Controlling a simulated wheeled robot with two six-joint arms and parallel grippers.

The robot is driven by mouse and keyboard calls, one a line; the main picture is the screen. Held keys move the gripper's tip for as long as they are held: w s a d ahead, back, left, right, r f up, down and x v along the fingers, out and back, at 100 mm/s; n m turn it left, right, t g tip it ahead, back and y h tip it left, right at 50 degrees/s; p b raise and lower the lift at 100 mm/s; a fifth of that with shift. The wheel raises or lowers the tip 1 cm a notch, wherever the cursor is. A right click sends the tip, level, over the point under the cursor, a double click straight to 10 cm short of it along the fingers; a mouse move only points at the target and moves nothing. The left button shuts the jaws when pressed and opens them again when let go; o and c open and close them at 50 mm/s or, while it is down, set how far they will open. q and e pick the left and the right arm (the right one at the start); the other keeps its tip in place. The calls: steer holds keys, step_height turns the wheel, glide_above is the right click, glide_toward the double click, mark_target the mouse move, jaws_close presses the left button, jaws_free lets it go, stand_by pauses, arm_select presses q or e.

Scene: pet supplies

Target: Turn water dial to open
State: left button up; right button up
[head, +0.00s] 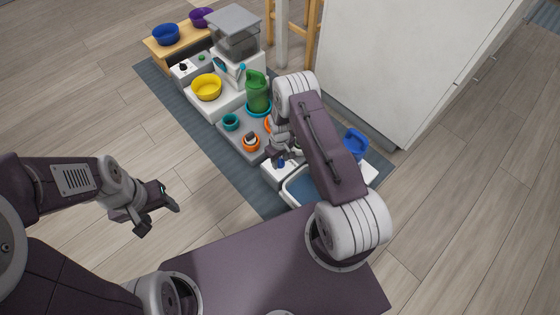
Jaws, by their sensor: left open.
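A white unit with a blue basin (306,187) stands at the near right end of the mat. A small blue part (281,163) on its front left may be the water dial, but it is too small to tell its setting. My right gripper (272,155) is beside this blue part. My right arm partly covers the area, and I cannot tell whether the fingers touch it or are shut. My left gripper (158,214) is open and empty above the floor, left of the mat.
A white cabinet (385,70) borders the right. Floor left of the mat is clear.

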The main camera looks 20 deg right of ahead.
jaws_close()
steer(key=m+p, duration=0.1)
steer(key=m, duration=0.1)
steer(key=shift+r+m+p, duration=0.1)
steer(key=shift+m+p, duration=0.2)
steer(key=shift+m, duration=0.1)
steer(key=m+p, duration=0.1)
steer(key=m, duration=0.2)
steer(key=shift+m, duration=0.3)
steer(key=m+p, duration=0.1)
steer(key=m, duration=0.4)
steer(key=shift+m, duration=0.3)
steer(key=m+p, duration=0.1)
steer(key=m, duration=0.4)
steer(key=shift+m, duration=0.4)
